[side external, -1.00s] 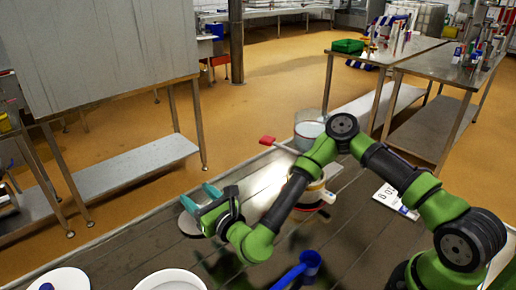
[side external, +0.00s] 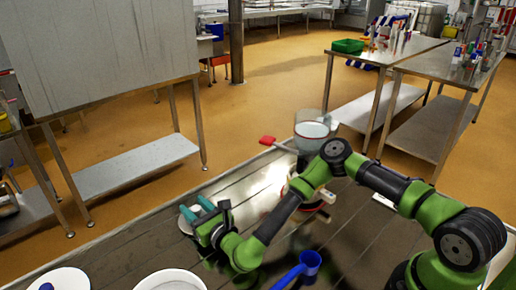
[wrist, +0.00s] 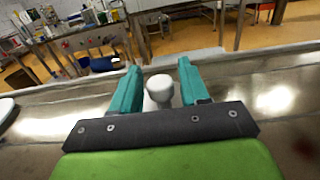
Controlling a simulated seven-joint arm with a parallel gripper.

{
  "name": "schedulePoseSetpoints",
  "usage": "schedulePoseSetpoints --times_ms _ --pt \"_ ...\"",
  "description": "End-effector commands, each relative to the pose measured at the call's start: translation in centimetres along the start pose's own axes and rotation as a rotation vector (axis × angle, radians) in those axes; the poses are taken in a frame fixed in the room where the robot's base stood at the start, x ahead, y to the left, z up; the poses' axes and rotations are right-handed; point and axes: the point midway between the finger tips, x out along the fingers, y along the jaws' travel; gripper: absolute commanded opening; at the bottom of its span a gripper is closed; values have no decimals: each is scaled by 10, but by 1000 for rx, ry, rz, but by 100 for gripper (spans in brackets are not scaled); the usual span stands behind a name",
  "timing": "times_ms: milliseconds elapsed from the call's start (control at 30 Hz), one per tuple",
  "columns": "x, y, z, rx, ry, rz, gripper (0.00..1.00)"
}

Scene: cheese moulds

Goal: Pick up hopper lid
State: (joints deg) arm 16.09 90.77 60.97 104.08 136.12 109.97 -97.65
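The hopper lid appears to be the small grey disc (side external: 186,225) on the table at the left, partly hidden behind my gripper. In the wrist view a pale rounded knob (wrist: 160,90), seemingly the lid's, stands between my fingers. My gripper (side external: 198,213) is low over the disc, with its teal fingers open. In the wrist view the gripper (wrist: 158,72) has one finger on each side of the knob, with a gap visible on both sides. I cannot tell whether the knob is touched.
A blue scoop (side external: 302,266) lies nearer the camera. White tubs (side external: 172,281) stand at the front left. A clear container (side external: 312,128) stands at the far edge, beside a red paddle-like piece (side external: 268,140). Bare table lies between the lid and the far edge.

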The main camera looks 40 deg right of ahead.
Motion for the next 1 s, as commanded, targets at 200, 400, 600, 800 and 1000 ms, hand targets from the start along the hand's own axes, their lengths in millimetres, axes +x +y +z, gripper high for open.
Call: schedulePoseSetpoints --times_ms 200,400,600,800,1000 --pt "0 0 0 0 0 0 11" --pt "0 0 0 0 -1 0 0" --pt "0 0 5 0 -2 1 0" --pt "0 0 39 1 -7 1 0" --pt "0 0 78 -1 -5 1 0"
